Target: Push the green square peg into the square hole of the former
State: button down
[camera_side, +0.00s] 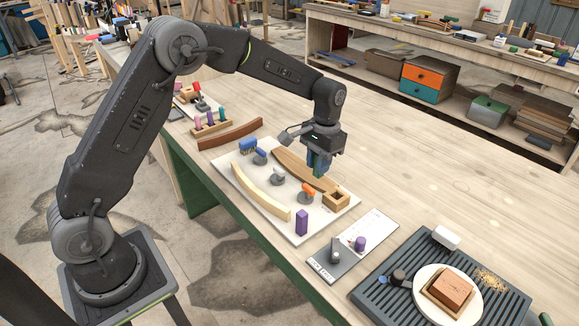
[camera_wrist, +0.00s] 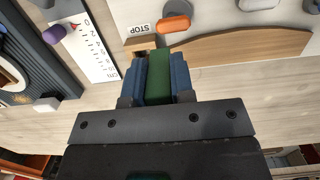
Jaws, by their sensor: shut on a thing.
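The green square peg (camera_wrist: 159,72) is held between the blue fingers of my gripper (camera_side: 319,168), and it fills the space between them in the wrist view. In the side view my gripper points down over the brown curved strip (camera_side: 296,168), up and left of a small wooden block (camera_side: 336,199) with a dark square hole. The block sits at the right end of the white board (camera_side: 298,236), which appears to be the former. In the wrist view the block (camera_wrist: 137,45) shows partly, at the upper left of the peg. The peg's lower end and its gap to the hole are unclear.
A pale curved strip (camera_side: 261,190), an orange-topped clamp (camera_side: 307,191), grey clamps and a purple block (camera_side: 302,222) stand on or near the board. A grey slatted tray (camera_side: 380,275) lies at the right. The bench behind my gripper is clear.

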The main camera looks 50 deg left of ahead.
jog(key=w+d, duration=0.1)
jog(key=d, duration=0.1)
jog(key=w+d+r, duration=0.1)
jog(key=w+d, duration=0.1)
jog(key=shift+w, duration=0.25)
jog(key=shift+a, duration=0.1)
send_over(337, 189)
jog(key=s+d, duration=0.1)
jog(key=s, duration=0.1)
jog(key=shift+w+d+f, duration=0.1)
jog(key=shift+f, duration=1.35)
jog(key=shift+d+f, duration=0.1)
jog(key=shift+f, duration=1.3)
jog(key=shift+f, duration=1.65)
jog(key=shift+r, duration=0.1)
jog(key=shift+r, duration=1.2)
jog(key=shift+f, duration=1.25)
jog(key=c, duration=0.9)
grip_release()
jog(key=shift+f, duration=0.1)
